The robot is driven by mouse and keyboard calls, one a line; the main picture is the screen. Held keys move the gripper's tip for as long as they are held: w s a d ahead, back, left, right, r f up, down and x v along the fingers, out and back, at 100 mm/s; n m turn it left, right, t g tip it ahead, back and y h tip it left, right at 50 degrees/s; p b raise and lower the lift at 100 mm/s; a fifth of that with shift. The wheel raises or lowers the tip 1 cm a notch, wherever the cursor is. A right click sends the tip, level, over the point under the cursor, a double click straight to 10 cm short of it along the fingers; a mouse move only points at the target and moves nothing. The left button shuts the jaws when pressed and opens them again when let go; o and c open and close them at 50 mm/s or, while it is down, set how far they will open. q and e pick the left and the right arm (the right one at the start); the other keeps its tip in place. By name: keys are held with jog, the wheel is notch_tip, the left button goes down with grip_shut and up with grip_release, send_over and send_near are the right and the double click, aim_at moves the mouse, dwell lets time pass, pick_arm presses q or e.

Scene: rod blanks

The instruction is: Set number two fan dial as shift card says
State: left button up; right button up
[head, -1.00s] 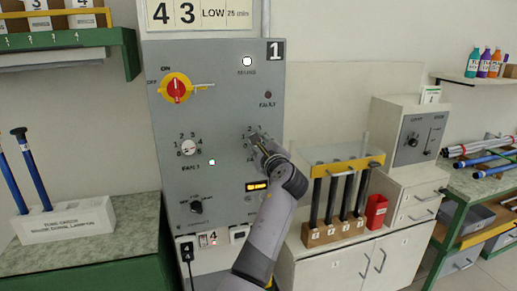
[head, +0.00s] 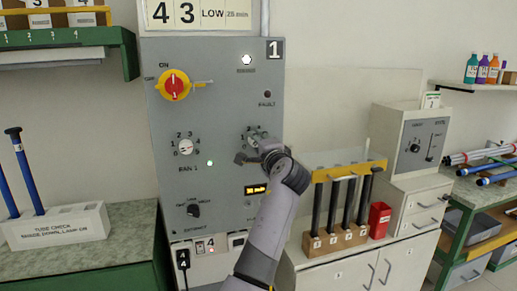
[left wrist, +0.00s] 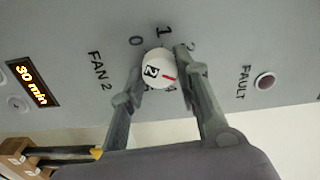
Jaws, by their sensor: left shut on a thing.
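The fan 2 dial (left wrist: 158,70) is a white round knob with a 2 on its face and a red pointer line. My left gripper (left wrist: 157,74) is shut on it, one finger on each side. The red line points toward the right finger in the left wrist view; 0, 1 and part of 2 show, and the numbers behind that finger are hidden. In the head view my left gripper (head: 256,147) largely covers this dial. The shift card (head: 202,14) above the panel reads 4, 3, LOW and a blurred minutes figure. My right gripper is out of view.
The grey panel (head: 225,60) also carries the fan 1 dial (head: 186,147), a red-and-yellow switch (head: 174,85), a fault lamp (left wrist: 265,81) and a 30 min display (left wrist: 31,83). A rack of black rods (head: 336,239) stands right of my arm.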

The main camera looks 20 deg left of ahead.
pick_arm(q)
jog(key=shift+n, duration=0.5)
jog(key=o, duration=1.2)
jog(key=shift+c, duration=0.2)
jog(key=v, duration=0.7)
jog(key=shift+s, duration=0.2)
jog(key=shift+d, duration=0.1)
